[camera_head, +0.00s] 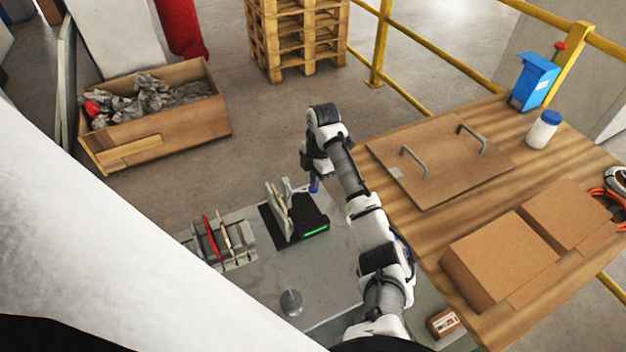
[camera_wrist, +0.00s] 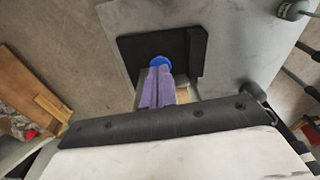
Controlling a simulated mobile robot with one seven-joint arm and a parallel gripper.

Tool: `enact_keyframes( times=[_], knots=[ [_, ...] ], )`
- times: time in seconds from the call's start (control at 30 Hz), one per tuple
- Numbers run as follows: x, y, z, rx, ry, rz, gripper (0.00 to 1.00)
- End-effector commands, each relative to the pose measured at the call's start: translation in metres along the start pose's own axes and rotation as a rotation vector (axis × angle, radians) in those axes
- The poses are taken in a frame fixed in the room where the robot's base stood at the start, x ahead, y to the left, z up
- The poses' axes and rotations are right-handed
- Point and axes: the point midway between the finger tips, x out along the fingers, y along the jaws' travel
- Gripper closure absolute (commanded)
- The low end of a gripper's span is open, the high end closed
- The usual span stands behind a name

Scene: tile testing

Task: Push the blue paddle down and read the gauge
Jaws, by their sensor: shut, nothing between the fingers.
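The black test device (camera_head: 318,222) stands on the grey bench, with a green lit strip (camera_head: 316,232) on its front; no reading is legible. A pale upright plate (camera_head: 280,208) stands at its left side. In the wrist view, the blue paddle (camera_wrist: 161,62) shows as a round blue end over the device's black base (camera_wrist: 135,48). My gripper (camera_wrist: 159,72) has purple fingers, shut, with their tips at the blue paddle and partly covering it; I cannot tell whether they touch it. In the head view, my gripper (camera_head: 314,186) is just above and right of the device.
A rack (camera_head: 238,258) with red and tan tiles stands left of the device. A small grey knob (camera_head: 291,302) is nearer on the bench. The wooden table (camera_head: 385,205) on the right holds a handled board (camera_head: 440,160), cardboard boxes (camera_head: 500,258) and a blue-lidded jar (camera_head: 543,130).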

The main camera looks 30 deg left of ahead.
Motion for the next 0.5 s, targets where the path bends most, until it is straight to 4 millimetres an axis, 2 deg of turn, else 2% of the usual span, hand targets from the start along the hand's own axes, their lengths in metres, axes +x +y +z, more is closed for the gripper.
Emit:
enact_keyframes(
  times=[0.13,0.33,0.5],
  knots=[
    [-0.004,0.000,0.006,0.001,-0.001,0.001,1.00],
    [-0.014,0.000,0.028,0.002,-0.001,0.000,1.00],
    [-0.014,0.000,0.029,0.000,0.000,0.001,1.00]
  ],
)
